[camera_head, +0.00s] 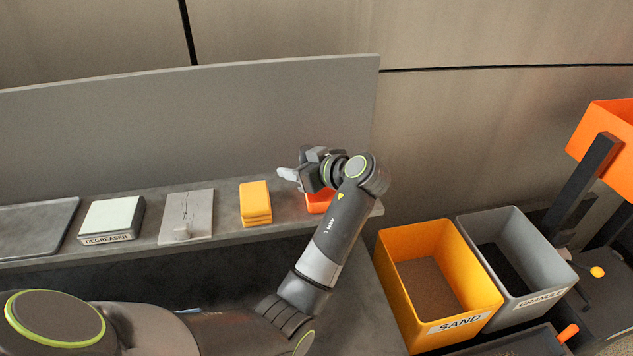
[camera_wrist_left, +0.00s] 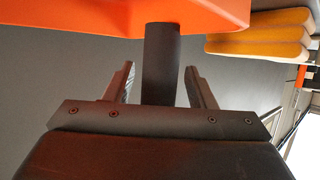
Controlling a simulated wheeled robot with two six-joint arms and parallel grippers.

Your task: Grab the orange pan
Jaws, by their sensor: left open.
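The orange pan (camera_head: 318,203) sits on the shelf near its right end, mostly hidden behind my left gripper (camera_head: 299,176) and forearm in the head view. In the left wrist view the orange pan (camera_wrist_left: 110,14) fills the top edge. Its dark handle (camera_wrist_left: 161,60) extends down between the two fingers of my left gripper (camera_wrist_left: 163,85). The fingers are open, one on each side of the handle, with visible gaps. My right gripper is not in view.
Left of the pan on the shelf are stacked yellow sponges (camera_head: 256,203), a grey plate with a knob (camera_head: 186,216) and a degreaser box (camera_head: 112,219). A grey panel (camera_head: 200,120) stands behind. A yellow sand bin (camera_head: 393,290) and a grey bin (camera_head: 540,245) stand at right.

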